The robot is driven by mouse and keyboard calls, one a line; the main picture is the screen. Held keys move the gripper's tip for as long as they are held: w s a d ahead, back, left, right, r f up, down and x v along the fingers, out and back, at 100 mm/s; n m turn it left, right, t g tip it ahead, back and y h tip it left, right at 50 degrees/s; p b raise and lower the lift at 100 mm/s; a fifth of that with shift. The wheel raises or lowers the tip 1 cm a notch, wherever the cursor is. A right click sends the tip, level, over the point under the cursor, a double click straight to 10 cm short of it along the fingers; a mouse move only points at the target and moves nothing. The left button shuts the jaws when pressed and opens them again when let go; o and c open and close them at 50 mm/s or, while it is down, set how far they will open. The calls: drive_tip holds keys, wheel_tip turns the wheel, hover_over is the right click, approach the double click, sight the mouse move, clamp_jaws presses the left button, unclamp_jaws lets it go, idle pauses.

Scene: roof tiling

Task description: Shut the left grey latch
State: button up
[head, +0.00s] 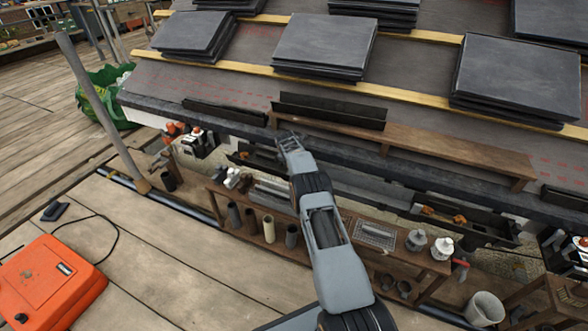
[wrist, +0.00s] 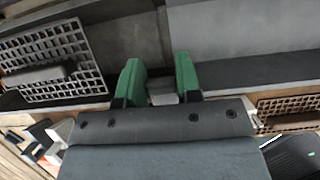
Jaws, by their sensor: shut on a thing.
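My gripper (head: 287,139) reaches the dark front edge of the roof, near the left end of a black trough in the head view. In the wrist view its two green fingers (wrist: 159,76) stand on either side of a small light grey piece (wrist: 162,92), which looks like the grey latch. The gripper is shut on it. The fingers and the wrist hide part of the latch, and I cannot tell how far it is turned. In the head view the latch is too small and covered to make out.
Stacks of dark slates (head: 325,45) lie on the roof above yellow battens (head: 340,84). A long black trough (head: 330,112) and a brown plank (head: 440,148) lie along the eave. Below stands a wooden bench (head: 330,238) with pots and tubes. An orange case (head: 50,283) lies on the deck at left.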

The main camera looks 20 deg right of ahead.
drive_tip(key=shift+r, duration=0.1)
idle(0.3)
drive_tip(key=o, duration=0.9)
drive_tip(key=p+v, duration=0.5)
drive_tip(key=v, duration=0.8)
drive_tip(key=shift+a+r, duration=0.15)
drive_tip(key=shift+r, duration=0.1)
